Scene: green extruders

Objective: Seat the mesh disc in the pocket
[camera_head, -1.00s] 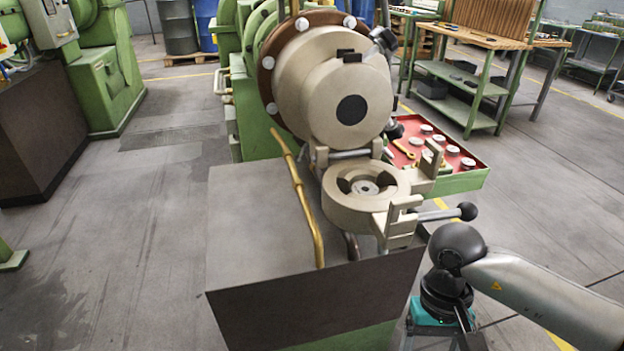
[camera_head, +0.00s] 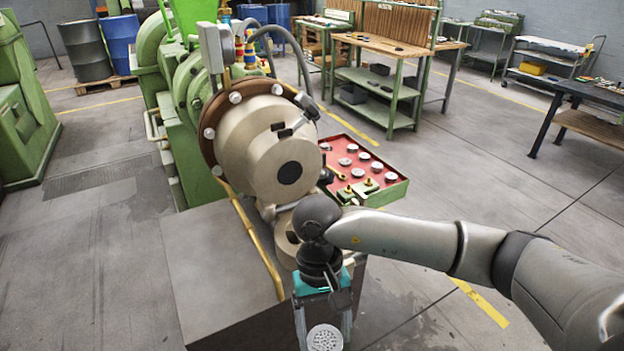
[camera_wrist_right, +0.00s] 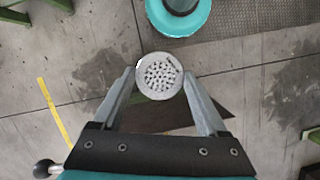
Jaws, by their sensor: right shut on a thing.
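The mesh disc (camera_head: 324,338) is a round, pale metal piece with many small holes, at the bottom edge of the head view. My right gripper (camera_head: 322,330) is shut on it, with one finger on each side of its rim. In the right wrist view, the disc (camera_wrist_right: 159,76) sits between the fingertips of the gripper (camera_wrist_right: 159,80), its perforated face to the camera. The swung-open ring (camera_head: 285,238) below the extruder's round head (camera_head: 268,150) is mostly hidden behind my right arm, so its pocket cannot be seen. My left gripper is not in view.
A red tray (camera_head: 385,197) with several small discs and brass parts stands right of the extruder. A brass-coloured pipe (camera_head: 258,245) runs along the dark machine base (camera_head: 200,270). Workbenches (camera_head: 385,80) stand behind. The floor at right is open. A ball knob (camera_wrist_right: 42,170) shows in the wrist view.

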